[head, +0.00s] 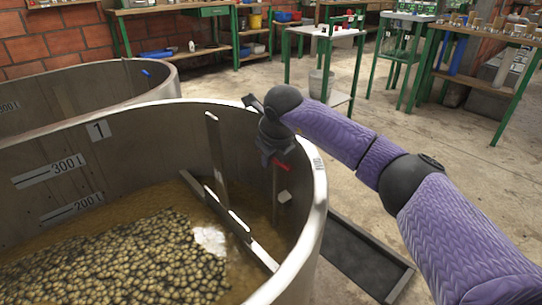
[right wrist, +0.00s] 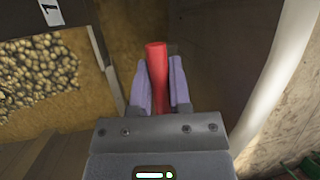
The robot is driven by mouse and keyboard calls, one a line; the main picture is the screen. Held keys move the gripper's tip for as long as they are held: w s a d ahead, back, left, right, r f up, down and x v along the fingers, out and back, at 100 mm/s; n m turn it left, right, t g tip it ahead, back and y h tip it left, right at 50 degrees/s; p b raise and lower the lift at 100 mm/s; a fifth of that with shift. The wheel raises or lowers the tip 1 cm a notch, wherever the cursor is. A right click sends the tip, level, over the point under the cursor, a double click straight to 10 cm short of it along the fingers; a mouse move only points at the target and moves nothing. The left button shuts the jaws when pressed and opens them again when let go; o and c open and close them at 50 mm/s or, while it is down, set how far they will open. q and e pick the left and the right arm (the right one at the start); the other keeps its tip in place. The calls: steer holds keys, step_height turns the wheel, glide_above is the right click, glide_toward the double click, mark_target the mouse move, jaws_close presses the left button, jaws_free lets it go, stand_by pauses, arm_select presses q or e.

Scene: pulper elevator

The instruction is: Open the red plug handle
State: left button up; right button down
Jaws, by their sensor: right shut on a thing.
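The red plug handle (right wrist: 156,72) stands between the two purple fingers of my right gripper (right wrist: 160,85) in the right wrist view, and the gripper is shut on it. In the head view a small red part of the handle (head: 280,166) shows just beside my right gripper (head: 272,158), inside the near tank by its right wall. The lower end of the handle is hidden behind the gripper. My left gripper is not in view.
The near metal tank (head: 316,210) holds brown liquid and many pale beans (head: 130,262). A metal bar (head: 228,212) lies inside it. A second tank (head: 120,72) stands behind. A dark floor tray (head: 365,258) lies to the right. Green-legged tables (head: 325,32) stand at the back.

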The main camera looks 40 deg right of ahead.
step_height(320, 180, up, 9)
steer(key=p, duration=0.8)
steer(key=shift+r, duration=0.15)
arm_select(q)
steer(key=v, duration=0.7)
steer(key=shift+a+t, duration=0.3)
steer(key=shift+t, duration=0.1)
arm_select(e)
steer(key=shift+f, duration=0.2)
steer(key=c, duration=1)
jaws_free()
steer(key=o, duration=0.4)
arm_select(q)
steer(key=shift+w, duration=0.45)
